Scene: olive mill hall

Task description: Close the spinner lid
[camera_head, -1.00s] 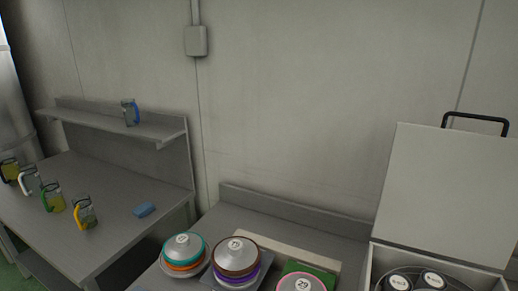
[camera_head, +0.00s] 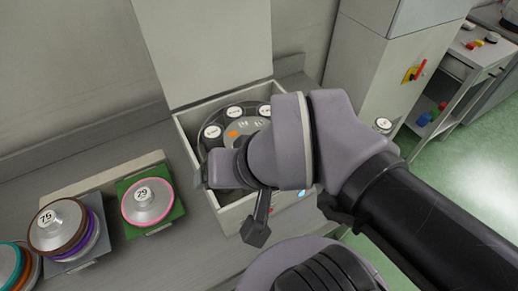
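The spinner (camera_head: 190,146) is a pale box on the grey bench in the middle of the head view. Its lid (camera_head: 208,48) stands raised at the back, and the top edge of the lid is cut off by the frame. Inside the box is a dark round rotor (camera_head: 238,112) with several white-labelled slots and an orange spot. My gripper (camera_head: 256,232) hangs in front of and over the near part of the box, apart from the lid. My arm hides the right side of the box, and I cannot see the gap between the fingers.
A pink-rimmed disc-shaped item (camera_head: 148,203) sits on a green pad left of the spinner. A brown-and-purple stack (camera_head: 62,228) and a teal-and-orange stack (camera_head: 14,268) stand farther left. A pale cabinet (camera_head: 385,60) is at the right, with a trolley (camera_head: 474,62) beyond it on green floor.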

